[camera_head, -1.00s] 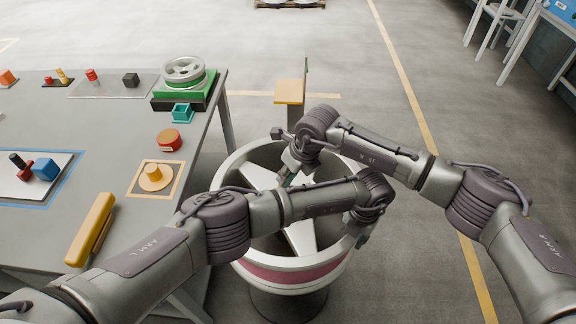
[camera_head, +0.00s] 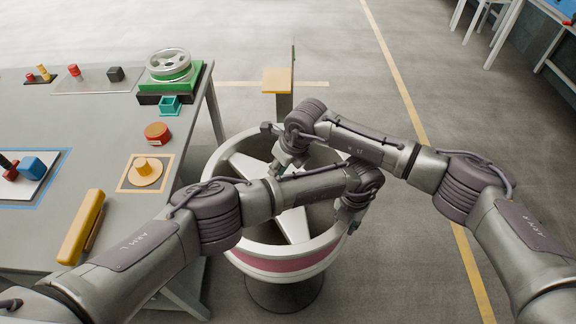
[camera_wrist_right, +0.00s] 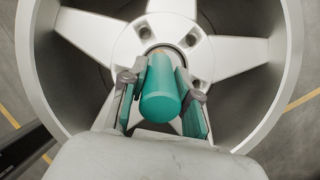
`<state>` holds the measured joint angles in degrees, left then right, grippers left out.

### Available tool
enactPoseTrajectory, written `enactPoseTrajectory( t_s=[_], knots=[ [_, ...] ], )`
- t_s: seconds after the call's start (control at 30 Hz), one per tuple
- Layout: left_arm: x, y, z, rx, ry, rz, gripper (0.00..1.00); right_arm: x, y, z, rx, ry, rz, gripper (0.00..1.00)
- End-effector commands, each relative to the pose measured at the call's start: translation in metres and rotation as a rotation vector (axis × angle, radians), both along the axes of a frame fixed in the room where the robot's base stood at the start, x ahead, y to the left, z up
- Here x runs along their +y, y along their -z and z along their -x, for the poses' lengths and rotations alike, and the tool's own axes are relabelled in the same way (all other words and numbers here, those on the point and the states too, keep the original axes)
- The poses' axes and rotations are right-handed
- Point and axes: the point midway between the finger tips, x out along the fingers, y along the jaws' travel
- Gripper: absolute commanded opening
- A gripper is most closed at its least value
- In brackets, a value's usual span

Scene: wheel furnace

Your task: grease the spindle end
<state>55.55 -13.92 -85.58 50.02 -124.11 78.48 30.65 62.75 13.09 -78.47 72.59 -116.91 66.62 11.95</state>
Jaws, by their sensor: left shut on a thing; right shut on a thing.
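A large white spoked wheel (camera_head: 245,255) with a magenta band stands right of the table. Its hub (camera_wrist_right: 195,42) shows in the right wrist view, with a dark-edged centre opening and bolt holes. My right gripper (camera_head: 279,169) is inside the wheel. In the right wrist view the gripper (camera_wrist_right: 160,88) is shut on a teal cylinder (camera_wrist_right: 163,95), which lines up with the hub centre and partly covers it. I cannot tell whether they touch. My left gripper (camera_head: 346,226) is at the wheel's right rim, shut on what looks like the rim; its fingertips are mostly hidden.
The grey table (camera_head: 110,190) at left holds a yellow bar-shaped object (camera_head: 80,228), a yellow knobbed disc (camera_head: 146,172), a red round tin (camera_head: 157,132), a teal open box (camera_head: 170,104) and a small wheel on a green block (camera_head: 168,82). A yellow-topped post (camera_head: 278,82) stands behind the wheel.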

Motion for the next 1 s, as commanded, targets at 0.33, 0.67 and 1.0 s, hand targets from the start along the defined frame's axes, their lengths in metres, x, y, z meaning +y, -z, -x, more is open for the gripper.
enactPoseTrajectory(
  t_s=[0.33, 0.67, 1.0],
  knots=[
    [-0.006, -0.001, 0.004, 0.006, 0.007, 0.012, 0.00, 0.002, -0.036, 0.000, -0.002, 0.000, -0.001, 0.00],
    [-0.005, -0.001, 0.004, 0.006, 0.007, 0.012, 0.00, 0.002, -0.066, 0.000, -0.001, 0.001, 0.000, 0.00],
    [-0.005, -0.001, 0.004, 0.005, 0.007, 0.011, 0.00, 0.002, -0.080, 0.000, 0.000, 0.001, 0.000, 0.00]
  ],
)
